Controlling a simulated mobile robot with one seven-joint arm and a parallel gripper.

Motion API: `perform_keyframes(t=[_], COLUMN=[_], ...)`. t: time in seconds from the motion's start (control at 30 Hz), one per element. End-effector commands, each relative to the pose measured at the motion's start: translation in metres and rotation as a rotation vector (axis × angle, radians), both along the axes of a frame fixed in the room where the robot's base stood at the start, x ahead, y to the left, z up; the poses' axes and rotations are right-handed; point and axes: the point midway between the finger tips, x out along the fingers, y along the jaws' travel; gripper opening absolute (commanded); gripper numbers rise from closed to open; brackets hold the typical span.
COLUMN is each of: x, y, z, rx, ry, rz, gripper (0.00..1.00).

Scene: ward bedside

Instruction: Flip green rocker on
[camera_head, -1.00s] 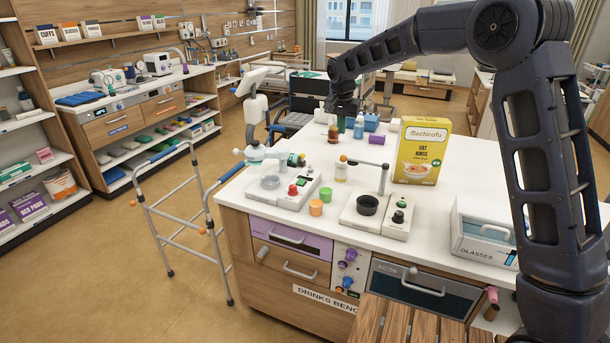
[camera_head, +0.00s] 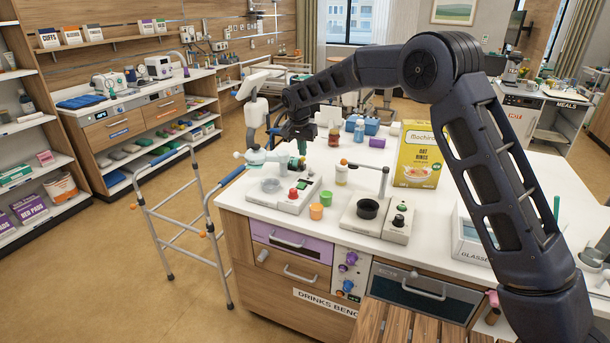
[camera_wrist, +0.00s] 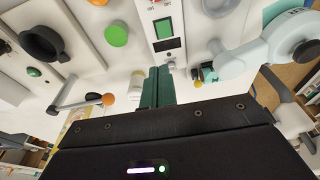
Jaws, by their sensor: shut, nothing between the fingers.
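In the head view the rocker (camera_head: 301,185) is small, on the white appliance (camera_head: 286,205) at the bench's left, beside a red knob (camera_head: 293,193). My gripper (camera_head: 302,150) is above and behind that appliance. In the wrist view its dark green fingers (camera_wrist: 157,75) are together and empty, pointing toward the panel, apart from the rocker in the picture. The rocker's tilt is too small to tell.
A second appliance (camera_head: 396,228) with a black bowl and a post with an orange-tipped arm are further right. A yellow box (camera_head: 417,165) stands at right.

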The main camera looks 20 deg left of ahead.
Motion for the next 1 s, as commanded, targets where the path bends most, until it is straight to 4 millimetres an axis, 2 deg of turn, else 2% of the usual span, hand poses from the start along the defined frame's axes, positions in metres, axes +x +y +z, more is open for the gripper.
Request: perform_keyframes(t=[0.17,0.8,1.0], x=[0.003,0.023,0.026], y=[0.000,-0.001,0.000], z=[-0.014,-0.117,-0.134], rx=[-0.002,-0.002,-0.001], ry=[0.001,0.002,0.001], rz=[0.000,0.000,0.000], gripper=[0.00,0.00,0.00])
